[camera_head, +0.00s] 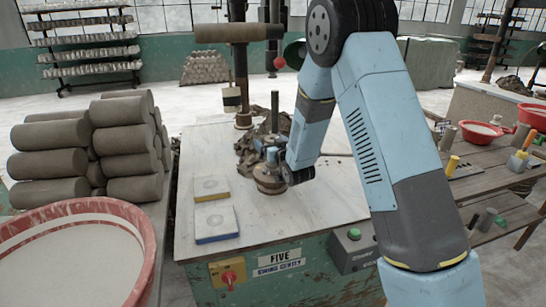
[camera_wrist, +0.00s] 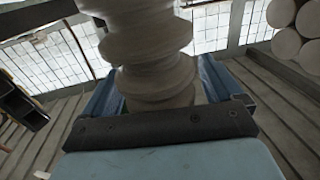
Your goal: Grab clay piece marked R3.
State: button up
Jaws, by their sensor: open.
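A pale, ridged, turned clay piece (camera_wrist: 152,62) stands up between the two blue fingers of my gripper (camera_wrist: 160,90) in the wrist view. The fingers are open on either side of it; I cannot tell whether they touch it. No R3 mark is readable on any piece. In the head view my gripper (camera_head: 273,157) is small and partly hidden by my arm, over the worktable. A brown round body (camera_head: 267,182) is just below it. A dark heap of clay trimmings (camera_head: 249,152) lies behind.
The worktable (camera_head: 255,220) has two flat blocks (camera_head: 213,204) at left and a machine post (camera_head: 241,85) behind. Stacked clay cylinders (camera_head: 50,163) and a red-rimmed basin (camera_head: 140,225) are at left. A bench with basins (camera_head: 480,131) is at right.

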jog(key=c, duration=1.5)
